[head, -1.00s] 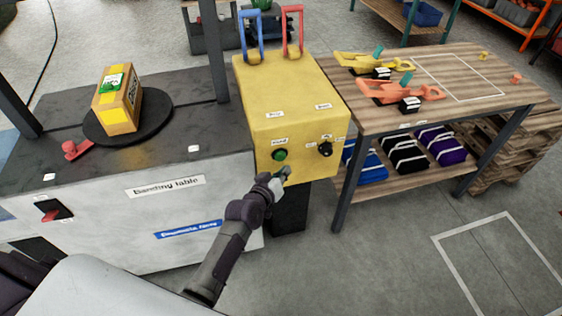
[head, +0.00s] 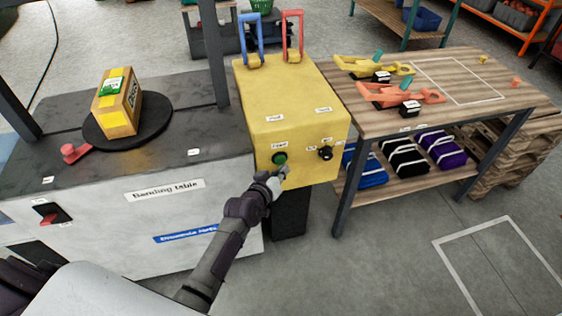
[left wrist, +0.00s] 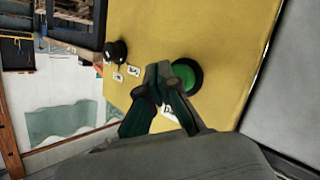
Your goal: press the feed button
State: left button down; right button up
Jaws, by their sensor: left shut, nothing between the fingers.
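The green feed button (head: 280,158) sits on the front face of the yellow box (head: 300,170), under a small white label. In the left wrist view the button (left wrist: 184,78) is a green disc in a dark ring, just right of the fingertips. My left gripper (head: 284,170) is shut and empty, just below and slightly right of the button in the head view. In the left wrist view its fingertips (left wrist: 170,72) overlap the left part of the button's ring; whether they touch it I cannot tell. My right gripper is not in view.
A black knob (head: 325,153) is right of the button on the same face. Blue and red levers (head: 292,35) stand on the box top. The banding table (head: 130,225) with a carton is left; a wooden table (head: 450,85) with yellow and orange tools is right.

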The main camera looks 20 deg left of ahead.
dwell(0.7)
pick_arm(q)
jog(key=shift+w, duration=0.1)
jog(key=shift+w+a, duration=0.2)
jog(key=shift+w, duration=0.05)
jog(key=shift+w+a+b, duration=0.3)
jog(key=shift+w+a, duration=0.05)
jog(key=shift+w, duration=0.1)
dwell(0.7)
jog(key=shift+s+d+r, duration=0.1)
dwell(0.4)
jog(key=shift+s+d+p, duration=0.45)
jog(key=shift+s+p, duration=0.25)
